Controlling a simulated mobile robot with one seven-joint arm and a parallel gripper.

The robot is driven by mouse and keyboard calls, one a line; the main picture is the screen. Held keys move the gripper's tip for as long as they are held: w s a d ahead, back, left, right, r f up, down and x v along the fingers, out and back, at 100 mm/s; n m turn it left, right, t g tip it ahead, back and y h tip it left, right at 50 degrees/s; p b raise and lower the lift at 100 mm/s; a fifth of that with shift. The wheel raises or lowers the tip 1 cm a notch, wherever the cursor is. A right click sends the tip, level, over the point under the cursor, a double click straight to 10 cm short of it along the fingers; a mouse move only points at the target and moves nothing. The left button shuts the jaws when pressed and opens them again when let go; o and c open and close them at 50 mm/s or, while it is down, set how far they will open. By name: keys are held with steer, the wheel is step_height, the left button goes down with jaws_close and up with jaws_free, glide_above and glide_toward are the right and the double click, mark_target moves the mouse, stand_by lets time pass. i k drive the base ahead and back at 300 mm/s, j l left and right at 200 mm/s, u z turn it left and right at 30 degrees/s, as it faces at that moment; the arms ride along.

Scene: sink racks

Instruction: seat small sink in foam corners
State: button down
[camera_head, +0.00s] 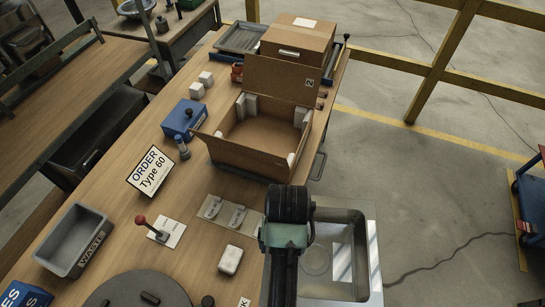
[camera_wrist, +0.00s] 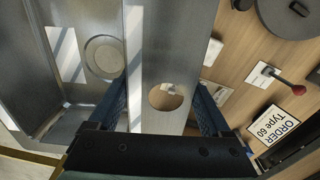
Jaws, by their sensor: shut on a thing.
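The small steel sink (camera_head: 372,262) hangs at the right edge of the table, partly hidden by my arm in the head view. In the wrist view its basin with a round drain (camera_wrist: 103,57) fills the left. My gripper (camera_wrist: 166,88) is shut on the sink's flat ledge (camera_wrist: 165,50), with one finger on each side of the round tap hole. My fingertips are hidden in the head view. The open cardboard box (camera_head: 250,168) stands farther up the table, apart from the sink. Pale foam corners (camera_head: 251,104) stand inside its corners; its middle looks empty.
A blue box (camera_head: 183,119), loose white blocks (camera_head: 197,90) and an order sign (camera_head: 151,171) stand left of the carton. A grey waste bin (camera_head: 72,240) and red-knobbed lever (camera_head: 143,220) are nearer. A closed carton (camera_head: 297,42) is behind. Open floor lies right.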

mark_target(264, 143)
steer(key=z, duration=0.8)
steer(key=i+j+z, duration=0.15)
steer(key=j+z, duration=0.15)
steer(key=i+j+z, duration=0.25)
steer(key=j+z, duration=0.55)
steer(key=j, duration=2.35)
steer(key=i+j, duration=0.1)
steer(key=j, duration=0.3)
steer(key=i+j, duration=0.1)
steer(key=j, duration=0.3)
steer(key=i+j, duration=0.1)
steer(key=j, duration=0.3)
steer(key=z, duration=0.05)
